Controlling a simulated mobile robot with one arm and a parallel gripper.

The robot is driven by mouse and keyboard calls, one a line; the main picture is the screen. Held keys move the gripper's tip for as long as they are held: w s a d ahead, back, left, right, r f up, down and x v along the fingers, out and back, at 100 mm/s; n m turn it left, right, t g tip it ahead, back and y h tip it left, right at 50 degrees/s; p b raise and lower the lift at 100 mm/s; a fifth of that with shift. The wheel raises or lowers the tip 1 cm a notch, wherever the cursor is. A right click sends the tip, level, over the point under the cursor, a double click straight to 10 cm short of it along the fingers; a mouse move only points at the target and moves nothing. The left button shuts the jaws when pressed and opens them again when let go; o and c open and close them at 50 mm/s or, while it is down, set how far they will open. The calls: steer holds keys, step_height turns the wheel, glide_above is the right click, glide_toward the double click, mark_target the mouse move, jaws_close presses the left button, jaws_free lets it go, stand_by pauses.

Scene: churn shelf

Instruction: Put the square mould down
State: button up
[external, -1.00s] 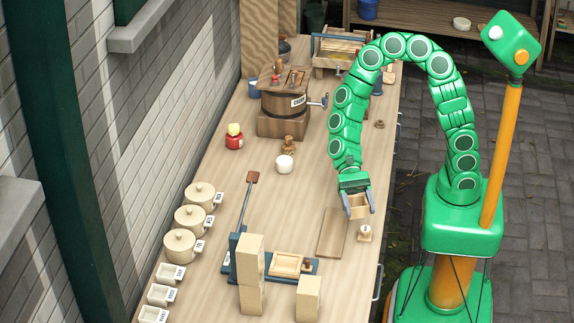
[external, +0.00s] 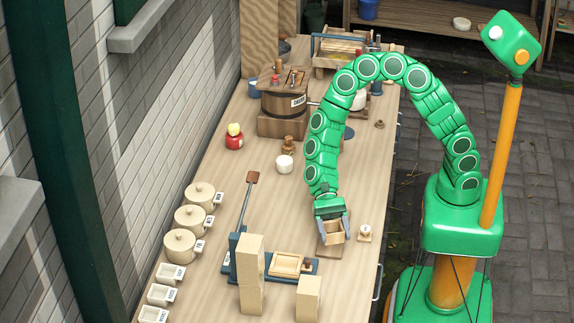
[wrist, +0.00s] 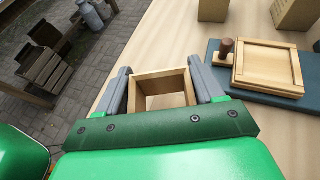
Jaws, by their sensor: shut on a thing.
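My gripper (external: 333,232) is shut on the square mould (external: 334,236), an open-ended box of pale wood. The mould is over a flat brown board (external: 330,253) on the bench; I cannot tell whether it touches the board. In the wrist view the mould (wrist: 161,88) sits between the two grey fingers of the gripper (wrist: 162,90), with its open side showing. My gripper hides most of the board.
A blue-based press with a wooden tray (external: 287,264) stands close by at the front left. Pale blocks (external: 308,298) stand in front. A small stamp (external: 364,233) is just right of the board.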

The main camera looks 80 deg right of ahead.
mark_target(333, 243)
steer(key=shift+w+a+f, duration=0.2)
steer(key=shift+f, duration=1.6)
steer(key=shift+f, duration=0.15)
steer(key=o, duration=1)
steer(key=shift+r, duration=0.2)
steer(key=v, duration=1.2)
steer(key=shift+s, duration=0.1)
